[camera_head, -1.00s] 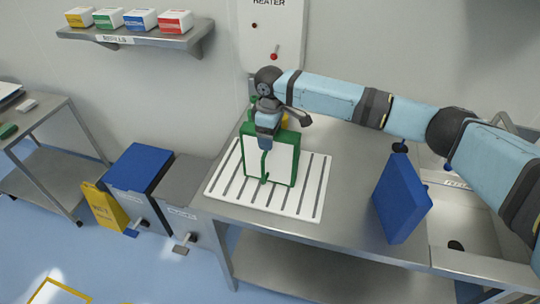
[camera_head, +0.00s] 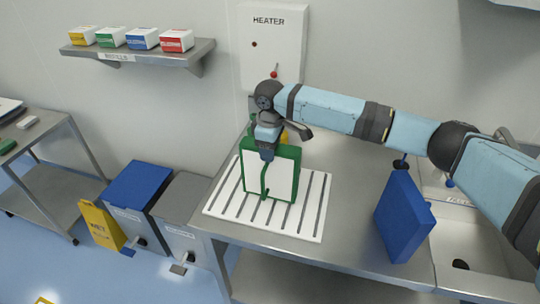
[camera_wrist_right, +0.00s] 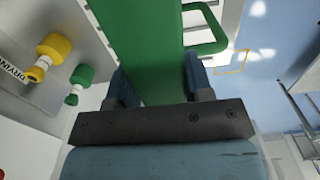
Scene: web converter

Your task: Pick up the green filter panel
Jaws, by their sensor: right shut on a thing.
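The green filter panel (camera_head: 282,176) has a green frame and a white face. It stands upright on the white slotted rack (camera_head: 222,204) on the steel table. My right gripper (camera_head: 268,150) is at its top edge, pointing down. In the right wrist view, the panel's green edge (camera_wrist_right: 152,50) lies between the two fingers of my right gripper (camera_wrist_right: 155,85), which is shut on it. A green handle loop (camera_wrist_right: 208,35) sticks out from the panel. I cannot tell whether the panel's lower edge touches the rack. My left gripper is not in view.
A blue panel (camera_head: 404,217) stands on the table at right, beside the sink (camera_head: 490,240). The heater box (camera_head: 270,45) hangs on the wall behind. Bins (camera_head: 138,190) stand left of the table.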

